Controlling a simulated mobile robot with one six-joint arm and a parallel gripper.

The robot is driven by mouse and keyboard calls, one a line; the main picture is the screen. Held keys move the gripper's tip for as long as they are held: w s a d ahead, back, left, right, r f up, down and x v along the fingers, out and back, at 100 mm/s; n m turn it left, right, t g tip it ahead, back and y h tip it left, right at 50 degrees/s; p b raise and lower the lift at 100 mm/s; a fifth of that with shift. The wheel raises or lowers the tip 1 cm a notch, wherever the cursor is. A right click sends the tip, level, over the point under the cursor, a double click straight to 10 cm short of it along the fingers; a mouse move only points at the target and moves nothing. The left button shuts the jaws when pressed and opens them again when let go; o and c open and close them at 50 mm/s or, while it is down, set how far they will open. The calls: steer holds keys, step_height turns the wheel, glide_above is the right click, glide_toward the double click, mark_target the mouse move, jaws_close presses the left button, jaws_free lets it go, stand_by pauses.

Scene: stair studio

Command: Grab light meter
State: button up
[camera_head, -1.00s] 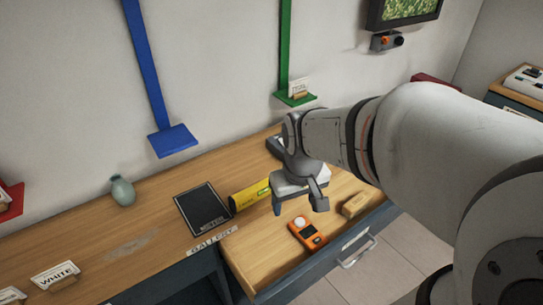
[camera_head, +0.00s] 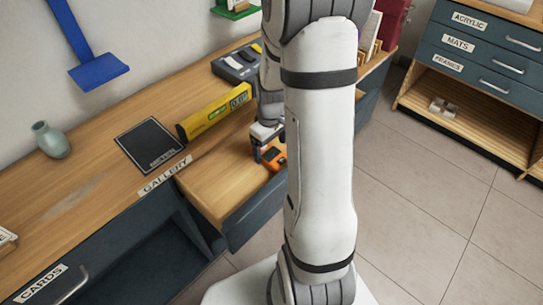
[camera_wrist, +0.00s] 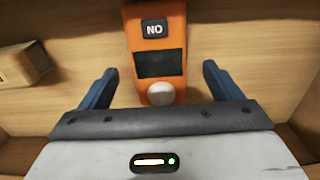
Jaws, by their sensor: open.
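The light meter is an orange handheld device (camera_wrist: 157,35) with a dark screen, a white dome and a "NO" label. In the wrist view it lies in the open wooden drawer, between and ahead of my gripper's two blue fingers (camera_wrist: 158,88). The fingers are spread wide, with a gap on each side of the meter. In the head view the meter (camera_head: 275,159) is partly hidden behind my arm, and my gripper (camera_head: 262,152) is down at it inside the drawer.
The drawer (camera_head: 215,190) is pulled out under the bench. A wooden block (camera_wrist: 22,68) lies left of the meter in the wrist view. A cabinet (camera_head: 485,60) stands right.

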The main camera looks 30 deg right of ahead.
mark_target(271, 153)
step_height(271, 153, down, 3)
steer(key=shift+w+d+f, duration=0.1)
steer(key=shift+w, duration=0.05)
steer(key=shift+c, duration=0.3)
steer(key=c, duration=1.1)
